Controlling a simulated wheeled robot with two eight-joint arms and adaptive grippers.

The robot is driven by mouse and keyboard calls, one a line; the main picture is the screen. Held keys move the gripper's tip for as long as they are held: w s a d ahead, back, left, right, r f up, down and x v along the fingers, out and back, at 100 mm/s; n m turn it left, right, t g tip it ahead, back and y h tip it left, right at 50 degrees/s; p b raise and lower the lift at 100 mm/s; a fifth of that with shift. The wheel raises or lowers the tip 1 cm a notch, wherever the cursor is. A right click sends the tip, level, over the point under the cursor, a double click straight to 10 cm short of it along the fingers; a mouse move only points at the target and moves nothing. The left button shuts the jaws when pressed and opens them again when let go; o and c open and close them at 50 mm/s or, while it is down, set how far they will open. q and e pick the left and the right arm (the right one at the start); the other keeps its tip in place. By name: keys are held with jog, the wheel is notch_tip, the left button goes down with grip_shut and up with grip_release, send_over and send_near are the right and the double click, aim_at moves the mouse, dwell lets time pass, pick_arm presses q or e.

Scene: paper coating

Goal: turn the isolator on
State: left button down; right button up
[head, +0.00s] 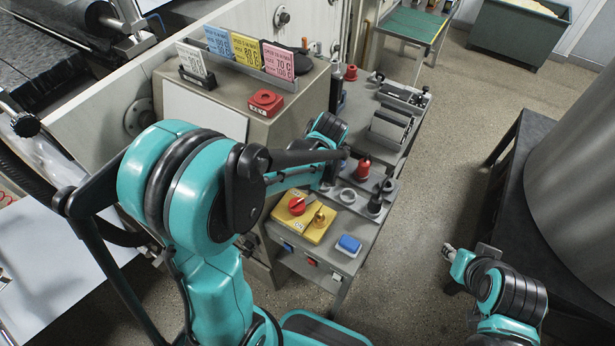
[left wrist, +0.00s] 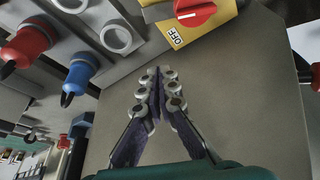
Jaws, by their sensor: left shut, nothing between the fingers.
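The isolator is a red rotary knob (head: 297,205) on a yellow plate (head: 315,236) on the grey bench. In the left wrist view, the red knob (left wrist: 196,13) is partly cut off at the top edge. An OFF label (left wrist: 174,36) shows on its plate. My left gripper (left wrist: 158,78) is shut and empty over a plain grey surface, apart from the knob, with its tips pointing toward the plate. In the head view my left arm hides its fingers. My right gripper (head: 449,252) is far to the right over the floor, too small to read.
A brass padlock-like piece (head: 319,218) sits beside the knob. A blue block (head: 348,245) lies on the bench's front. Red (left wrist: 28,42) and blue (left wrist: 80,76) plugs and white ring sockets (left wrist: 121,36) stand near the gripper.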

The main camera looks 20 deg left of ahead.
aim_at(313, 195)
pick_arm(q)
jog(key=b+x, duration=0.2)
jog(key=x, duration=0.7)
jog(key=shift+f+b, duration=0.1)
jog(key=shift+b, duration=0.25)
jog(key=s+d, duration=0.1)
jog(key=d, duration=0.1)
jog(key=shift+s+d, duration=0.35)
jog(key=shift+d, duration=0.05)
jog(key=shift+s+d, duration=0.2)
jog(key=shift+d, duration=0.05)
jog(key=shift+s+d+m+b, duration=0.1)
jog(key=shift+d+m+b, duration=0.3)
jog(key=shift+m, duration=0.3)
jog(key=m, duration=0.1)
jog(key=d+m+t, duration=0.1)
jog(key=shift+s+d+m+h, duration=0.1)
jog(key=shift+s+m+h, duration=0.2)
jog(key=shift+s+h, duration=0.1)
jog(key=m, duration=0.1)
jog(key=s+d+m+h, duration=0.1)
jog(key=m, duration=0.1)
jog(key=s+d+m+b, duration=0.1)
jog(key=m, duration=0.1)
jog(key=shift+t+h, duration=0.3)
jog(key=shift+t, duration=0.1)
jog(key=shift+s+d, duration=0.3)
jog(key=shift+s, duration=0.35)
